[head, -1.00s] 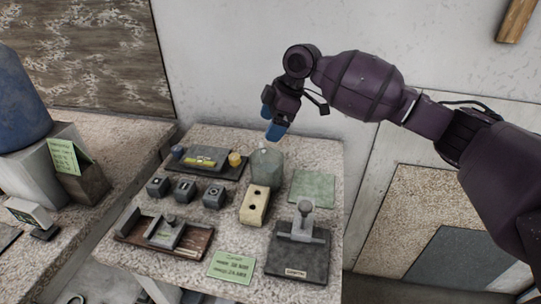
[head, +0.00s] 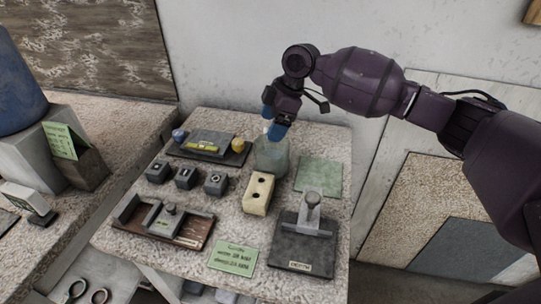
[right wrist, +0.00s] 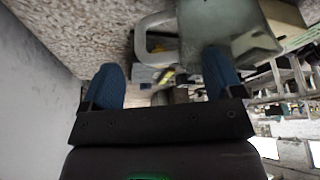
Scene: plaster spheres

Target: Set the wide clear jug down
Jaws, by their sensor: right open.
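The wide clear jug (head: 272,156), a greenish see-through vessel, stands upright on the speckled table top, left of a green square mat (head: 319,177). My right gripper (head: 276,125) is at the jug's upper rim in the head view, with blue fingertips pointing down; whether they touch it is unclear. In the right wrist view the jug's body (right wrist: 228,28) and its loop handle (right wrist: 150,42) show just past the fingertips. The fingers (right wrist: 163,80) are apart with nothing gripped between them. My left gripper is not in view.
A cream block with two holes (head: 258,194) stands just in front of the jug. Small dark cubes (head: 186,178), a dark tray with a yellow level (head: 203,147), a brown tray (head: 190,233) and a dark stand (head: 303,245) crowd the table. The green mat is bare.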

